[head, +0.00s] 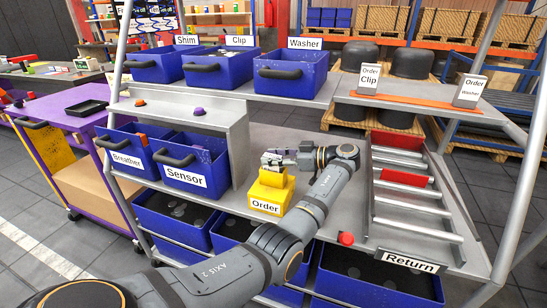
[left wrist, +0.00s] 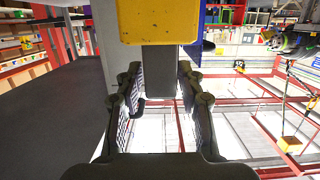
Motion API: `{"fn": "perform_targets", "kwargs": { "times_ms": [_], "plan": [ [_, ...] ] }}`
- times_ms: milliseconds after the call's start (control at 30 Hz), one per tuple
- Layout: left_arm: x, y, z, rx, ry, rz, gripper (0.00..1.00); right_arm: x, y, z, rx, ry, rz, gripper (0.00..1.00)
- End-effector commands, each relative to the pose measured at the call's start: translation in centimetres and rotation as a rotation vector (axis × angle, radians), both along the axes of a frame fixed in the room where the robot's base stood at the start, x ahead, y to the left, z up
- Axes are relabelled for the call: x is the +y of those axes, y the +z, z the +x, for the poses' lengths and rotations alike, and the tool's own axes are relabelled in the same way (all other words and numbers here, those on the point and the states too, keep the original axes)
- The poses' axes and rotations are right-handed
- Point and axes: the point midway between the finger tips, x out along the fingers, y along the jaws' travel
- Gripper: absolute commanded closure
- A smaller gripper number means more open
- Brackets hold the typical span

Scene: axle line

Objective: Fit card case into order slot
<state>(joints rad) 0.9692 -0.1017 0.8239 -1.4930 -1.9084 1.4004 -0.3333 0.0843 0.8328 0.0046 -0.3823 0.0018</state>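The yellow order slot (head: 267,192), a block labelled "Order", stands on the workbench left of the roller rack. My left gripper (head: 272,158) is just above it, fingers pointing left. In the left wrist view the left gripper (left wrist: 160,95) has a narrow dark grey piece, apparently the card case (left wrist: 160,80), between its fingers. My right gripper is not in view.
Blue Breather and Sensor bins (head: 192,168) stand to the left. The roller rack (head: 410,195) labelled "Return" is right, with a red button (head: 346,239) near its front corner. Cards "Order Clip" (head: 368,80) and "Order Washer" (head: 469,91) stand on the upper shelf.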

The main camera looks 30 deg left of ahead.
Motion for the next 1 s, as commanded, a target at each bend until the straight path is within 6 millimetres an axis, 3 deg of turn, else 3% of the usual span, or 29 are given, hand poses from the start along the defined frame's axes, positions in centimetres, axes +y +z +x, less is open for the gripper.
{"fn": "perform_targets", "kwargs": {
  "times_ms": [333, 467, 567, 700, 1000],
  "plan": [
    [-0.1, 0.1, 0.1, 0.000, -0.001, -0.001, 0.54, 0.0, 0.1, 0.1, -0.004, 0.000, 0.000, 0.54],
    [-2.0, 0.4, 0.5, -0.002, -0.003, -0.001, 0.54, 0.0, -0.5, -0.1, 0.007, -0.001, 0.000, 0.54],
    [-4.1, 0.7, 1.1, 0.000, -0.003, -0.002, 0.54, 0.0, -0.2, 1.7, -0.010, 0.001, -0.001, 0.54],
    [-6.1, 1.3, 1.5, 0.000, -0.002, 0.000, 0.54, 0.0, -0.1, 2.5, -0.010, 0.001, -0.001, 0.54],
    [-7.2, 1.6, 1.7, -0.001, 0.001, 0.000, 0.54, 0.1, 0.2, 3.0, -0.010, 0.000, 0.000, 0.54]
  ]
}}
